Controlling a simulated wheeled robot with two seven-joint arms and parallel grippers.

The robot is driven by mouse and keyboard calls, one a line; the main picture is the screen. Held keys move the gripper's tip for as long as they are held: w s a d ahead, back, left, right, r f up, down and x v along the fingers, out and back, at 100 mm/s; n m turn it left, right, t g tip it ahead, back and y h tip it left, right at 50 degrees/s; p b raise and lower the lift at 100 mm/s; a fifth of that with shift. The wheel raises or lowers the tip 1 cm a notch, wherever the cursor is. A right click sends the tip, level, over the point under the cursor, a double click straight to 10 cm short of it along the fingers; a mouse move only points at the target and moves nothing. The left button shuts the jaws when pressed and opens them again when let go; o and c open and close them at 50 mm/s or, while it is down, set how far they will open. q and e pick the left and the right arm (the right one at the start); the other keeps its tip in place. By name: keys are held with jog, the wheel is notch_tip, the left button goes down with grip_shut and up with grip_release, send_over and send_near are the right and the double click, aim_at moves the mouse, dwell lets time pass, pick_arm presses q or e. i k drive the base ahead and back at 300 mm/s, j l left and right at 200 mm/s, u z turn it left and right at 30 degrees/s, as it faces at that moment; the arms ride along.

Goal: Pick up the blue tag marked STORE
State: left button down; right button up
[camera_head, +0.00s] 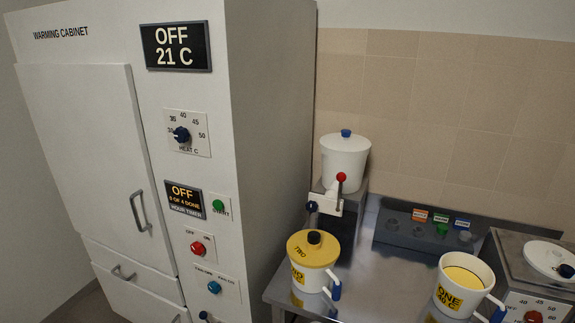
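A small blue tag (462,223) stands on the raised grey ledge (384,240) at the back of the metal table. Its lettering is too small to read for certain. An orange tag (420,215) and a green tag (441,218) stand in a row to its left. Neither of my grippers is in the head view.
A pot with a yellow lid marked TWO (312,255) and an open jug marked ONE (457,290) stand on the metal table in front. A white tank (345,160) stands behind. A grey unit (537,285) is at right. The warming cabinet (90,120) fills the left.

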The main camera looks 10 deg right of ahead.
aim_at(459, 224)
jog(key=z, duration=1.5)
jog(key=i+l+u, duration=0.1)
jog(key=i+l, duration=0.2)
jog(key=i+l+u, duration=0.1)
jog(key=i+l, duration=0.15)
jog(key=l, duration=0.3)
